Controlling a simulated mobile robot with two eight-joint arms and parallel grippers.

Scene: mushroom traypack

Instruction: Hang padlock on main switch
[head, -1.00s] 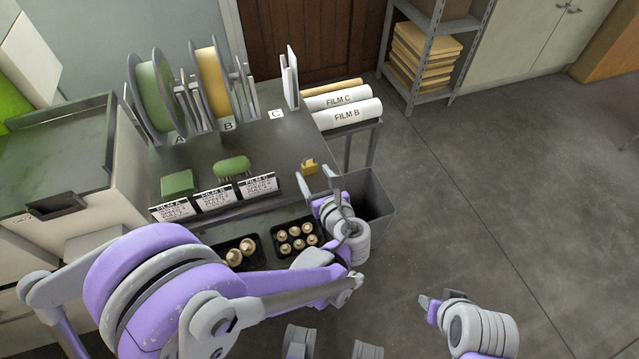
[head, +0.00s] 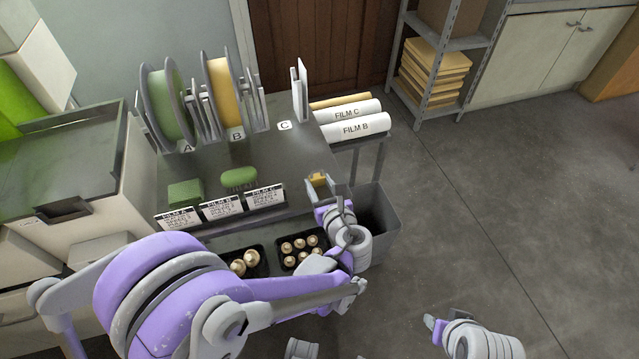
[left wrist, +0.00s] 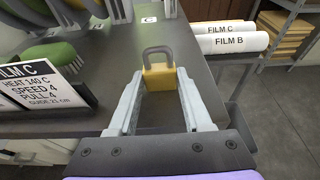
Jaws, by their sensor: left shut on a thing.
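The yellow padlock (head: 318,180) with a grey shackle is at the front right corner of the dark table. In the left wrist view the padlock (left wrist: 158,76) is upright, shackle pointing away, between the fingertips. My left gripper (head: 320,184) is shut on the padlock's body. Whether the padlock still touches the table top is hard to tell. My right gripper (head: 432,324) is low at the bottom right, far from the padlock, and its fingers are too small to read. I see no main switch in these views.
The table (head: 285,155) holds green (head: 166,104) and yellow (head: 220,84) film reels, a green brush (head: 239,177), a green block (head: 186,192) and label cards. White film rolls (head: 352,128) lie behind right. A grey bin (head: 392,215) stands right of the table. Floor to the right is clear.

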